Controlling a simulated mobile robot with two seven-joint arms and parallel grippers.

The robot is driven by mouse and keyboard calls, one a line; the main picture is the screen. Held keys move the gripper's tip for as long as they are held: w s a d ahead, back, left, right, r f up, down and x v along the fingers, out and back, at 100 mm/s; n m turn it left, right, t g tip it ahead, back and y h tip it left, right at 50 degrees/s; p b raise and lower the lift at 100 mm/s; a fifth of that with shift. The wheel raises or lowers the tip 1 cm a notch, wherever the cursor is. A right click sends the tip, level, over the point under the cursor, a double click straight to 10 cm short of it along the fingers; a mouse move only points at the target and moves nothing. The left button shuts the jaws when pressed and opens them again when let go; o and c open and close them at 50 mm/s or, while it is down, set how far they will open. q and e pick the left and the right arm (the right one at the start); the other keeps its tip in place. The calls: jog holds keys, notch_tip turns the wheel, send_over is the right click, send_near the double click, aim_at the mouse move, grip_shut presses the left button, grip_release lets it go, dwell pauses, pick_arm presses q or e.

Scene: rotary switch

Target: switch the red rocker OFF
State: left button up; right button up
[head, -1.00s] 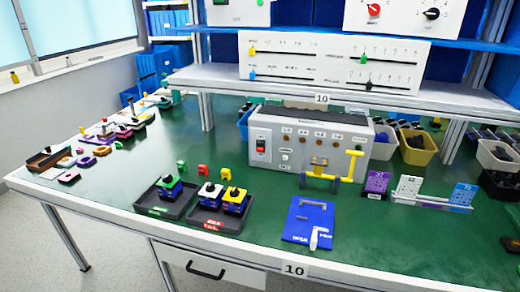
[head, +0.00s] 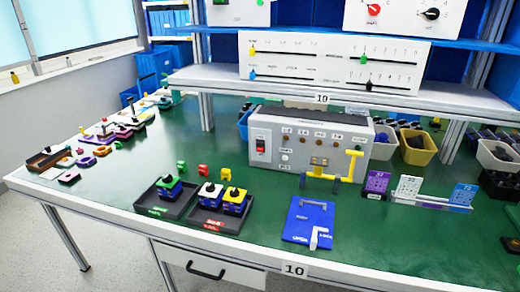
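The red rocker (head: 260,146) sits in a dark surround at the left end of the front face of a grey control box (head: 300,130). The box stands on the green table. At this size I cannot tell which side of the rocker is pressed in. Neither of my grippers is in view, and nothing covers the rocker.
A yellow bar assembly (head: 345,178) stands before the box's right half. A blue plate with a white lever (head: 308,222) lies in front. Two dark trays (head: 217,218) hold blocks at front left. A shelf (head: 300,86) overhangs behind.

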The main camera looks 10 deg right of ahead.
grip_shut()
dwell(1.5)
